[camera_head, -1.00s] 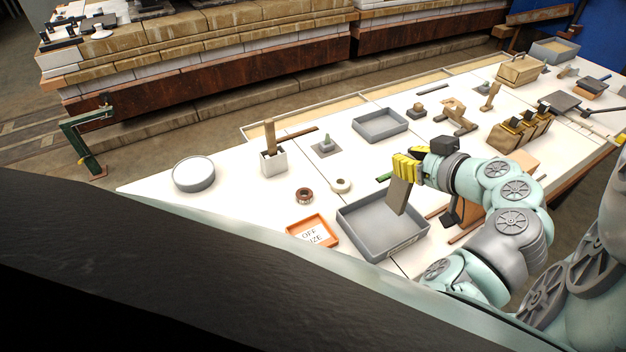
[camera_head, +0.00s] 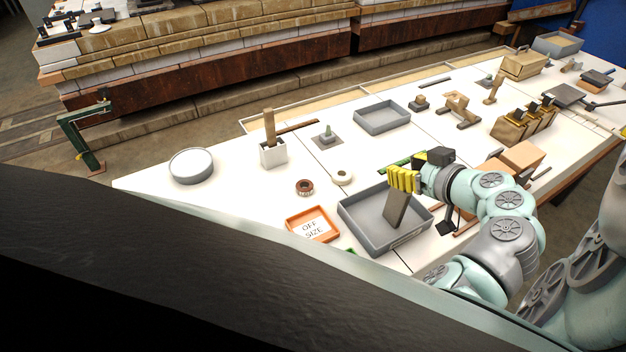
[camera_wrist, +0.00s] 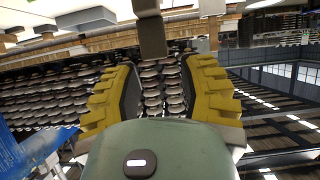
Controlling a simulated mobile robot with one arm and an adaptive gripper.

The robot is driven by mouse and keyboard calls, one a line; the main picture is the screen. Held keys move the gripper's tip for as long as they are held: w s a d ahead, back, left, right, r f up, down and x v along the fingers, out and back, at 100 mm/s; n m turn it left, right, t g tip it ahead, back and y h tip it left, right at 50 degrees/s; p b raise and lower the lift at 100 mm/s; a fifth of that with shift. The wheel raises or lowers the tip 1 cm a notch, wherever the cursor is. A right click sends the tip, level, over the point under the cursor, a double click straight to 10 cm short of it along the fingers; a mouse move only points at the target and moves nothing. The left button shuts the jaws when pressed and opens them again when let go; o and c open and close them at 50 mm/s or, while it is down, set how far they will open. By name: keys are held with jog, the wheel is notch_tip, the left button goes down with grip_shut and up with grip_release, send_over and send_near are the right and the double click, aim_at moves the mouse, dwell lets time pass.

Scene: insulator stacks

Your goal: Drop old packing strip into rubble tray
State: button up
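My gripper (camera_head: 402,181), with yellow ribbed fingers, is over the right part of a grey tray at the front of the table. A brown-grey strip (camera_head: 396,210) hangs tilted below the fingers, its lower end inside the outline of the tray (camera_head: 352,226). I take this tray for the rubble tray; its label is too small to read. In the wrist view, the fingers stand apart, and the strip (camera_wrist: 152,38) shows beyond the gap, with neither finger visibly touching it. Whether its lower end touches the tray floor cannot be told.
An orange "OFF SIZE" tray (camera_head: 312,226) stands just left of the grey tray. A white tape roll (camera_head: 341,177) and a brown ring (camera_head: 304,187) lie behind. A second grey tray (camera_head: 382,116) is farther back. Brown blocks (camera_head: 522,157) stand to the right.

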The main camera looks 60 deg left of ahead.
jog(key=shift+o, duration=0.3)
jog(key=v, duration=1.2)
dwell(0.3)
